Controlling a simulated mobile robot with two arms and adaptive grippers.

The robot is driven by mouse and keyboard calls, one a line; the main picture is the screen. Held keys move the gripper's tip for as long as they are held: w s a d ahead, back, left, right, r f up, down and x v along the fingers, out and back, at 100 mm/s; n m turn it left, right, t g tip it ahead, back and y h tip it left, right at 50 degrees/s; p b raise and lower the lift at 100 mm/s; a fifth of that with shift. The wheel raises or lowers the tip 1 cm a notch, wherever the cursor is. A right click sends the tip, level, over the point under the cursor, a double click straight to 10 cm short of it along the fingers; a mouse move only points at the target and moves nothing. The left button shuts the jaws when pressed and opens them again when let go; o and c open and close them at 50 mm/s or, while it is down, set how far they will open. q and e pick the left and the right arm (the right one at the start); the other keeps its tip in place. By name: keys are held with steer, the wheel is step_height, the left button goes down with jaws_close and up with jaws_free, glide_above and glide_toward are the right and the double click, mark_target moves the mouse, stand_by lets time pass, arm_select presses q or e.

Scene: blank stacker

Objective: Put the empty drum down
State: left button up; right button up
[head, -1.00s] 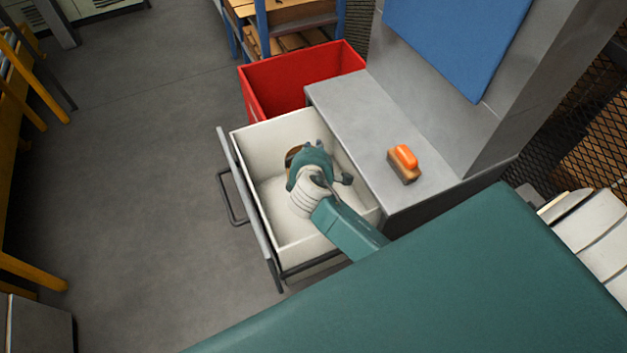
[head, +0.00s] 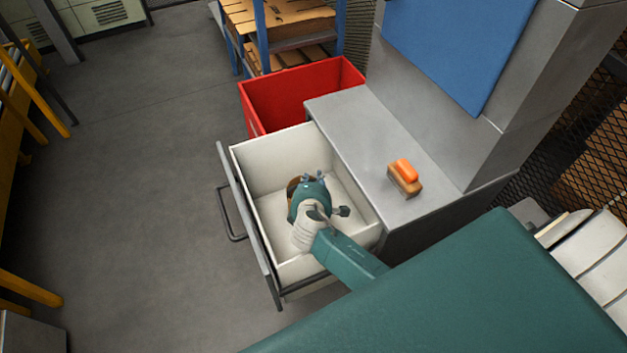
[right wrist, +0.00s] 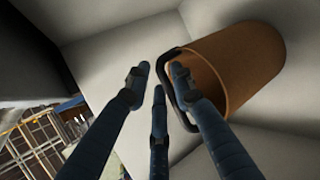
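The drum is a brown-orange open cylinder (right wrist: 243,62) with a dark handle-like loop at its rim. It is inside the white drawer (head: 248,153), which is pulled out of the grey cabinet. In the head view only a brown edge of the drum (head: 292,188) shows beside my right gripper (head: 314,180), which reaches down into the drawer. In the right wrist view my right gripper (right wrist: 158,80) has its fingers spread, with nothing visible gripped between them. One finger overlaps the drum's rim and loop; I cannot tell if it touches. My left gripper is not in view.
A brush-like block with an orange top (head: 405,177) lies on the grey cabinet top (head: 352,135). An open red bin (head: 300,92) stands behind the drawer. Drawer walls surround my right gripper. The floor at left (head: 130,180) is largely clear.

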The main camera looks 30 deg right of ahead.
steer(key=shift+r, duration=0.15)
steer(key=v, duration=0.7)
steer(key=shift+s+a+r, duration=0.1)
steer(key=shift+s+a, duration=0.05)
steer(key=shift+s, duration=0.05)
stand_by(0.4)
